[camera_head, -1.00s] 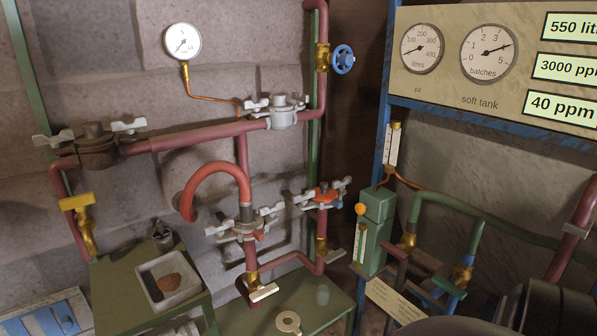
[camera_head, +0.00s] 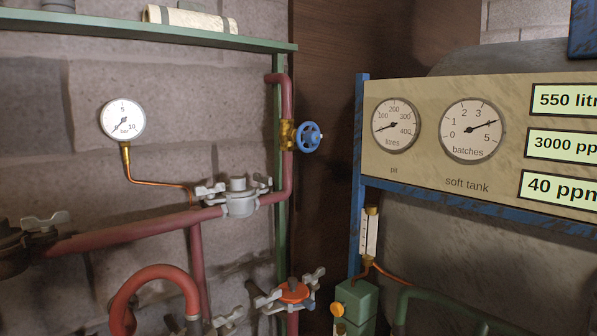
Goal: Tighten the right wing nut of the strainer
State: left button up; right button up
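Several pipe fittings carry pale wing nuts; none is labelled, so I cannot tell which one is the strainer. A light grey fitting (camera_head: 240,203) sits on the upper red pipe, with a wing nut on its left (camera_head: 210,190) and one on its right (camera_head: 262,183). An orange-topped fitting (camera_head: 292,293) lower down also has a wing nut on each side. A dark fitting (camera_head: 10,245) is cut by the left edge, with its right wing nut (camera_head: 46,222) in view. Another wing nut (camera_head: 222,321) shows at the bottom edge. Neither gripper is in view.
A pressure gauge (camera_head: 123,120) hangs on a copper tube at the left. A blue handwheel valve (camera_head: 308,137) is on the vertical red pipe. A green shelf (camera_head: 150,35) crosses the upper left. A dial panel (camera_head: 430,170) on a blue frame stands at the right, above a green box (camera_head: 355,300).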

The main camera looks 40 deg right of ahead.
aim_at(265, 181)
jog(key=i+l+z, duration=0.25)
jog(key=z, duration=0.2)
jog(key=i+l+z, duration=0.2)
jog(key=i+z, duration=0.2)
jog(key=k, duration=0.05)
